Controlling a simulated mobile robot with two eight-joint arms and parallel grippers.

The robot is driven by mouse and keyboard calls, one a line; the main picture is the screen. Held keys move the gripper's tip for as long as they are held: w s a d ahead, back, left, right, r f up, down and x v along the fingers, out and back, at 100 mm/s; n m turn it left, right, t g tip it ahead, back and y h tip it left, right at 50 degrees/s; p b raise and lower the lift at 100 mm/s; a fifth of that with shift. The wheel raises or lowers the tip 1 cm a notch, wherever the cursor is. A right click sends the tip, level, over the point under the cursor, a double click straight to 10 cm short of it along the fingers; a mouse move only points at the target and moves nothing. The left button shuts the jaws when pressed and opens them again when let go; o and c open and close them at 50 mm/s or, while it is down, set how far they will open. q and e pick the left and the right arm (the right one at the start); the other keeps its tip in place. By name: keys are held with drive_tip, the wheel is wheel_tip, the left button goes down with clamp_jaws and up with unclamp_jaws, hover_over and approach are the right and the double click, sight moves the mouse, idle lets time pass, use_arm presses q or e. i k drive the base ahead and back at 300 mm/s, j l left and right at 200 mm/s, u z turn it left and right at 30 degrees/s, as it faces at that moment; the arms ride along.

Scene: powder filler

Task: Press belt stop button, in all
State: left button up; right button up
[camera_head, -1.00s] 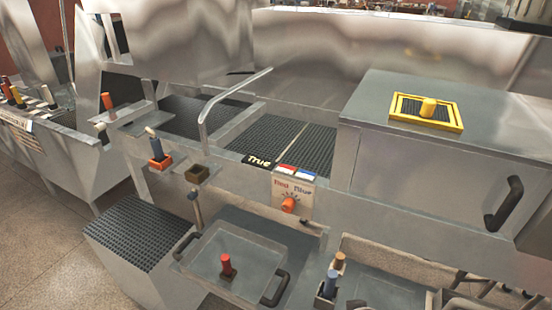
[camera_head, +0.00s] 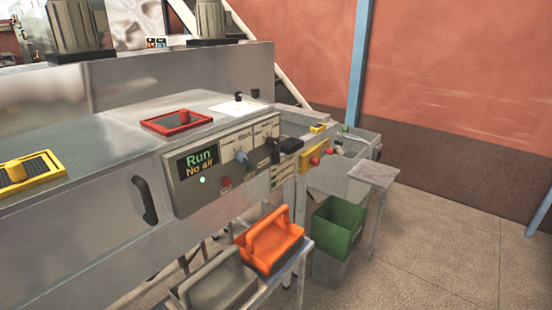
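A control panel (camera_head: 217,172) is on the front of the steel machine, near the middle of the view. Its dark display (camera_head: 198,161) reads "Run" and "No air" in green and yellow. A small red button (camera_head: 225,182) sits low on the panel, with a lit pale green spot (camera_head: 202,180) to its left. A blue knob (camera_head: 241,157) and a black knob (camera_head: 272,143) are to the right. Another red button (camera_head: 315,161) is on a yellow box further right. The labels are too small to read, so I cannot tell which is belt stop. Neither gripper is in view.
A black handle (camera_head: 145,201) sticks out left of the panel. An orange tote (camera_head: 270,240) and a grey tote (camera_head: 215,283) stand on a low shelf below. A green bin (camera_head: 337,227) is beyond. The floor (camera_head: 440,250) at the right is clear.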

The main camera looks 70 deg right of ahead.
sight(226, 182)
drive_tip(key=z, duration=1.95)
